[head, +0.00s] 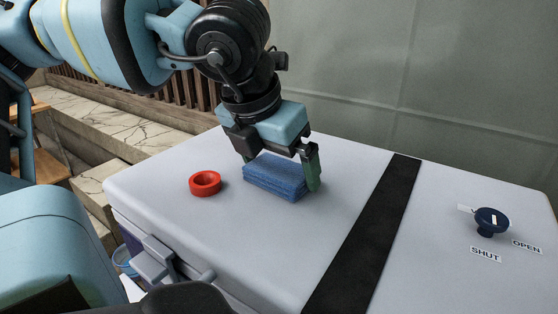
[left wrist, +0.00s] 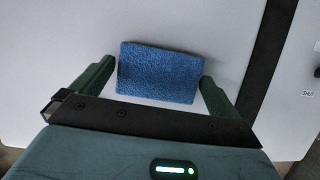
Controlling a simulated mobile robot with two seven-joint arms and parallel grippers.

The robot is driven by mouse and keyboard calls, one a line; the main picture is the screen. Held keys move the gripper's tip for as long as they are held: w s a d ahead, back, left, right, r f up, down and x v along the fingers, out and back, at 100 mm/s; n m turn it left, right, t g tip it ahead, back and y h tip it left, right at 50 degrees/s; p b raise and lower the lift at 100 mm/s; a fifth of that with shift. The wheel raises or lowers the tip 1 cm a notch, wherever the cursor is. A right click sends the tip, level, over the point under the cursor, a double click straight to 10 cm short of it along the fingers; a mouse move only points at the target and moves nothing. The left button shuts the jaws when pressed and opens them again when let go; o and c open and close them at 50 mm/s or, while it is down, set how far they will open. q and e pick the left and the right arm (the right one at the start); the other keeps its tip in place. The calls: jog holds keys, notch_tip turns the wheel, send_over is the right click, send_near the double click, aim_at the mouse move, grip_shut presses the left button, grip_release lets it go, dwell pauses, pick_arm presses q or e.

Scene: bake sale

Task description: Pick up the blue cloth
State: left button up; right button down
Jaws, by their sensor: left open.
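The blue cloth (head: 274,178) is a folded, layered pad lying flat on the white top surface, left of the black strip. In the left wrist view the cloth (left wrist: 160,72) lies between my two green fingers, with a small gap showing on each side. My left gripper (head: 281,172) is open and points down over the cloth. One finger is at the cloth's right side in the head view; the other is mostly hidden behind the cloth. My right gripper is not in view.
A red ring (head: 205,183) lies just left of the cloth. A black strip (head: 368,230) crosses the white top (head: 250,235). A dark blue knob (head: 491,220) stands at right near labels SHUT and OPEN. A latch (head: 155,260) sits on the front edge.

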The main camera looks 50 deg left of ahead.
aim_at(277, 169)
pick_arm(q)
jog(key=c, duration=0.7)
notch_tip(277, 169, up, 10)
dwell(0.4)
